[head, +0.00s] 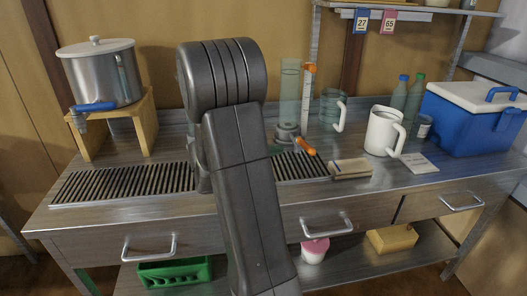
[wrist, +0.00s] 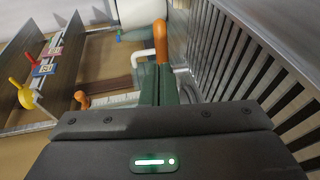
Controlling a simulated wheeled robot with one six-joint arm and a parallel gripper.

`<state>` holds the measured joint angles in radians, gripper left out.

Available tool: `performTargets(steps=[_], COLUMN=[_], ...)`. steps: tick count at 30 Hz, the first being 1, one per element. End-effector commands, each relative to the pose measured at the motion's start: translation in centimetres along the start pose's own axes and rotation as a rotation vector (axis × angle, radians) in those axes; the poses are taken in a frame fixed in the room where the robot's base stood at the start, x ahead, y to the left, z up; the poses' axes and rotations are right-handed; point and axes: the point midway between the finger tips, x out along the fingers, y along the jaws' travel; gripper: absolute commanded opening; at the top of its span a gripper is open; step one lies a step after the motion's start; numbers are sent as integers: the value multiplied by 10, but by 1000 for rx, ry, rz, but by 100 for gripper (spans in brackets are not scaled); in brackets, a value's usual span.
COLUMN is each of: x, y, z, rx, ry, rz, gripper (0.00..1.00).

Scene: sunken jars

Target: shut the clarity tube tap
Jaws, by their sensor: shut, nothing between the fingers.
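The clarity tube (head: 290,88) is a clear upright cylinder on a grey foot at the back of the counter, beside a scale with an orange top (head: 309,69). Its tap has an orange lever (head: 304,146) slanting toward the front right. The lever also shows in the wrist view (wrist: 161,45), just beyond the fingertips of my gripper (wrist: 162,72). My gripper's green fingers are shut and empty; I cannot tell whether they touch the lever. In the head view my arm hides most of the gripper.
A slotted drain grille (head: 125,184) lies at the front left. A steel pot (head: 101,78) with a blue tap stands on a wooden stand (head: 148,125). Right of the tube are a glass jug (head: 330,108), a white mug (head: 381,132), a tan block (head: 351,168) and a blue cooler (head: 462,122).

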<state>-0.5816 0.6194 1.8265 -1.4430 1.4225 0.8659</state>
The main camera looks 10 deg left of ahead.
Motion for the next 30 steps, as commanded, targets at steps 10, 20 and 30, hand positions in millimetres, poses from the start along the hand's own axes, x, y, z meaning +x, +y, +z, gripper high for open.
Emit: performTargets(steps=[10, 20, 30], x=[60, 80, 80], y=[0, 0, -1], z=[1, 0, 0], rx=[1, 0, 0], ry=[-4, 0, 1], rz=[-1, -1, -1], gripper=[0, 0, 0])
